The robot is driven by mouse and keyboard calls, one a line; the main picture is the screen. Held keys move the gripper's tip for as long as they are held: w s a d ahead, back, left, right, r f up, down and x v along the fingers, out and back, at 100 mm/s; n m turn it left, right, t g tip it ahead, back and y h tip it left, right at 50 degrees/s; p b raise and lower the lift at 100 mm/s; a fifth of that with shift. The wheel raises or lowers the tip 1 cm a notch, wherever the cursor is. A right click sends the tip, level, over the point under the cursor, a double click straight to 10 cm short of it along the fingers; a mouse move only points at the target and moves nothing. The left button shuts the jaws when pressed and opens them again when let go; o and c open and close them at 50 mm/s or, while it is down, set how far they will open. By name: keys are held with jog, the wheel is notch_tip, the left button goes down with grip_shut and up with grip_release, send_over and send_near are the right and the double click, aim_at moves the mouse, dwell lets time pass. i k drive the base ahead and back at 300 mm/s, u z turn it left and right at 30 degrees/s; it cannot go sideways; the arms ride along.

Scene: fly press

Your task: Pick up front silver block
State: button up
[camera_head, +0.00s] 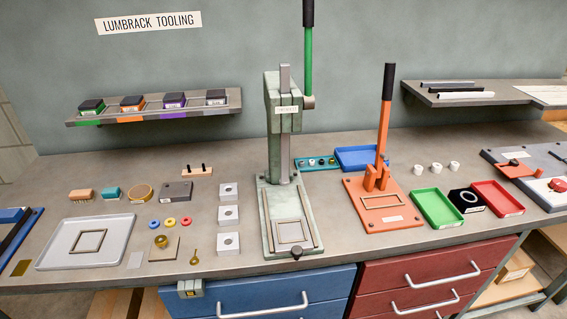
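Three silver blocks, each with a dark round hole in the top, stand in a row running front to back, left of the green press. The front silver block (228,244) is nearest the bench's front edge. The middle silver block (228,216) and the back silver block (228,191) stand behind it with gaps between them. The front block rests on the bench top and nothing covers it. My gripper is not in view.
The green press (268,225) stands close to the right, its lever upright. To the left lie a brass ring on a plate (163,248), a small brass piece (194,257) and a grey tray (118,250). Orange press (383,215) and coloured trays stand farther right. A shelf (150,114) overhangs behind.

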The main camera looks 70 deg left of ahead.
aim_at(222, 250)
jog(key=u, duration=1.4)
jog(key=i, duration=0.95)
jog(key=u, duration=1.15)
